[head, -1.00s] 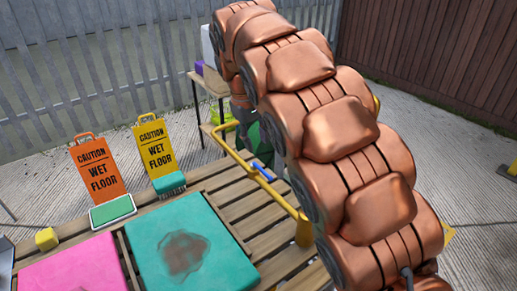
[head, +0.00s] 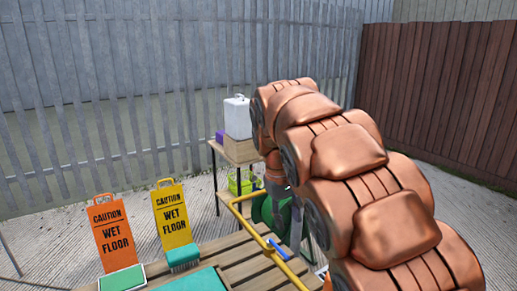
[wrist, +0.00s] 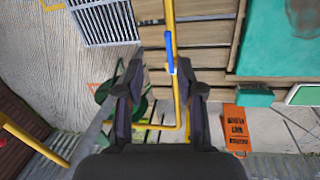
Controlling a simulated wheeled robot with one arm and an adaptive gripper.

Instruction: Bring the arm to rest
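My copper-coloured arm (head: 375,200) arches across the right of the head view. My gripper (wrist: 157,72) shows in the wrist view as two dark fingers held apart, with nothing between their tips that they touch. It is open and empty. Beyond and below the fingers are a yellow rail (wrist: 170,20) and a blue handle-like piece (wrist: 169,52) against it. In the head view the gripper's fingers are mostly hidden behind the arm and cannot be made out.
A slatted wooden table (head: 245,262) holds a teal pad (head: 195,281), a brush (head: 183,256) and a green-topped block (head: 122,279). Orange (head: 112,235) and yellow (head: 172,217) caution signs stand behind. A side table (head: 236,150) carries a white container (head: 237,117). Concrete at right is clear.

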